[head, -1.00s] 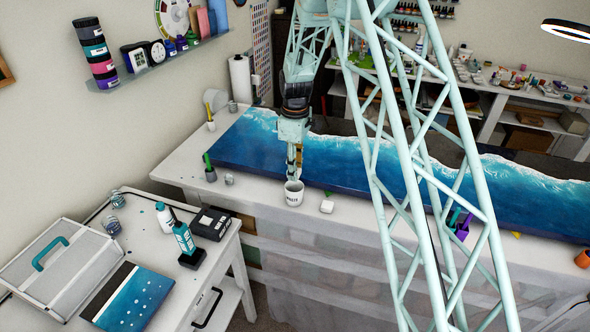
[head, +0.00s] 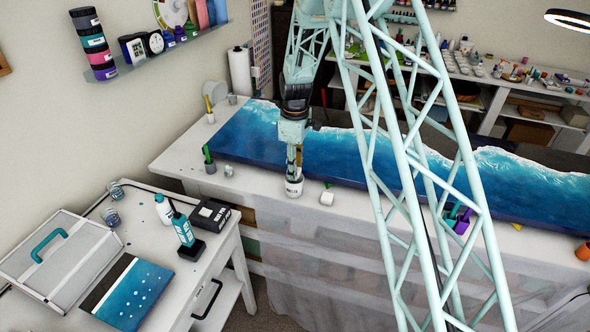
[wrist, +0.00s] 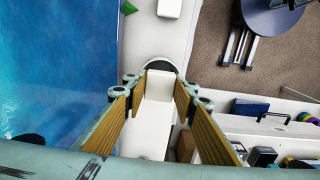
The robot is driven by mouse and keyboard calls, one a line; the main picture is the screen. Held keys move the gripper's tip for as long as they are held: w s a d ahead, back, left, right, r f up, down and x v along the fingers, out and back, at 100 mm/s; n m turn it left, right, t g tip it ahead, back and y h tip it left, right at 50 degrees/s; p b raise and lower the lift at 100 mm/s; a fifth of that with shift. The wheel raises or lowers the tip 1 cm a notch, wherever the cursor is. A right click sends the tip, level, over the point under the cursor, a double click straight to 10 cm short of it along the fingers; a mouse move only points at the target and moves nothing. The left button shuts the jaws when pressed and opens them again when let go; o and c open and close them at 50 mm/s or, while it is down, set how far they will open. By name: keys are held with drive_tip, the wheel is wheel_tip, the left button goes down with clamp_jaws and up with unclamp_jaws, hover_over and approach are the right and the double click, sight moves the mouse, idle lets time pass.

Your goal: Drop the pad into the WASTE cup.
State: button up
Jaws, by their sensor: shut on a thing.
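The white WASTE cup (head: 294,190) stands upright near the front edge of the long white table, with dark lettering on its side. My gripper (head: 295,174) points straight down over the cup, its fingertips at or just inside the mouth. In the wrist view, my gripper's wood-coloured fingers (wrist: 160,92) are closed on a small white pad (wrist: 160,84). The dark arc of the cup's rim (wrist: 160,64) shows just beyond the pad. The pad is hidden in the head view, so its exact depth in the cup cannot be told.
A white block (head: 327,198) and a small green piece (head: 327,185) lie right of the cup. The blue wave panel (head: 350,160) lies behind it. A grey cup (head: 229,170) stands to the left. A side table with bottles (head: 183,228) is at front left.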

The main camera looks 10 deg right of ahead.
idle(0.6)
drive_tip(key=o, duration=0.9)
drive_tip(key=shift+o, duration=0.2)
drive_tip(key=shift+r, duration=0.1)
wheel_tip(320, 180, up, 12)
idle(0.9)
